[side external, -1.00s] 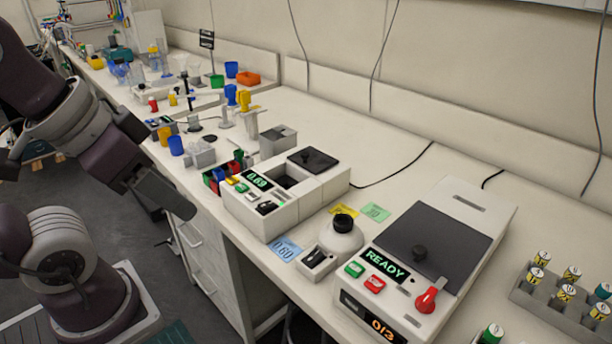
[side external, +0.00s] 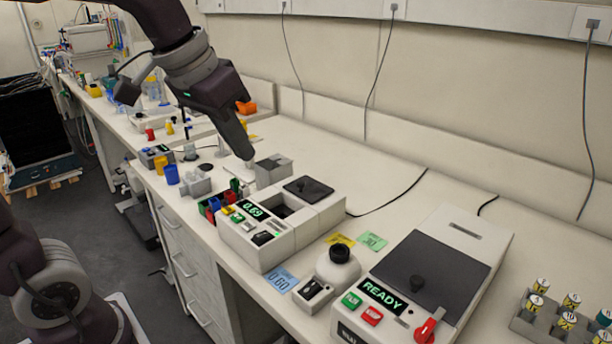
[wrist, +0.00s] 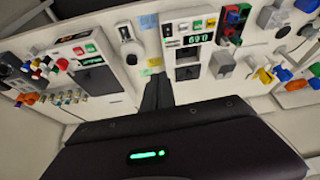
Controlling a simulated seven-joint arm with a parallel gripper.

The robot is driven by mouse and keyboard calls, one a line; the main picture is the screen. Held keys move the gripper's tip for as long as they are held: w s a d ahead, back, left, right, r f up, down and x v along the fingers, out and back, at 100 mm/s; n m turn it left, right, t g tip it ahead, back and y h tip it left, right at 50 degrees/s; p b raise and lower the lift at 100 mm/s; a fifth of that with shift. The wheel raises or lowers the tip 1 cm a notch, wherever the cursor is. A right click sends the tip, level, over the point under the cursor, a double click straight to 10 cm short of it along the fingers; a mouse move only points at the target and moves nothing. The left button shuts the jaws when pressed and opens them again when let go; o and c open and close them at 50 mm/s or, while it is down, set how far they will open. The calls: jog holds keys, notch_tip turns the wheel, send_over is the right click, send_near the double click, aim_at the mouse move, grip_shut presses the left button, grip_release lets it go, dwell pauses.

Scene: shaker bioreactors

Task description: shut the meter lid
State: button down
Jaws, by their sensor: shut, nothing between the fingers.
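The meter (side external: 262,238) is a white box with a green 0.69 display, at mid bench in the side view; it also shows in the wrist view (wrist: 198,39). A dark square well is open in its top. The dark meter lid (side external: 309,188) with a small knob lies flat behind and right of the well, leaving it uncovered. My gripper (side external: 248,159) is shut and empty, above the bench behind and left of the meter, apart from the lid. Its fingers also show at the middle of the wrist view (wrist: 158,92).
A grey block (side external: 273,170) stands close by the gripper tip. Coloured cuvettes (side external: 222,203) sit left of the meter. A white machine (side external: 462,233) reading READY, with a dark lid, and a vial rack (side external: 552,325) stand to the right. The bench behind the meter is mostly clear.

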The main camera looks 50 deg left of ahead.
jog(key=w+a+f, duration=0.1)
jog(key=w+a, duration=0.2)
jog(key=w, duration=0.4)
jog(key=w+a+f, duration=0.1)
jog(key=w+a, duration=0.1)
jog(key=w, duration=0.6)
jog(key=n+g, duration=0.1)
send_over(310, 186)
jog(key=s, duration=0.1)
notch_tip(310, 186, down, 6)
jog(key=f, duration=0.1)
jog(key=x, duration=0.9)
jog(key=shift+a+f, duration=0.1)
jog(key=s, duration=0.3)
jog(key=shift+s+d+f, duration=0.2)
jog(key=shift+s+d, duration=0.05)
jog(key=shift+s, duration=0.25)
jog(key=s, duration=0.9)
jog(key=shift+s+f, duration=0.15)
jog(key=shift+s, duration=0.2)
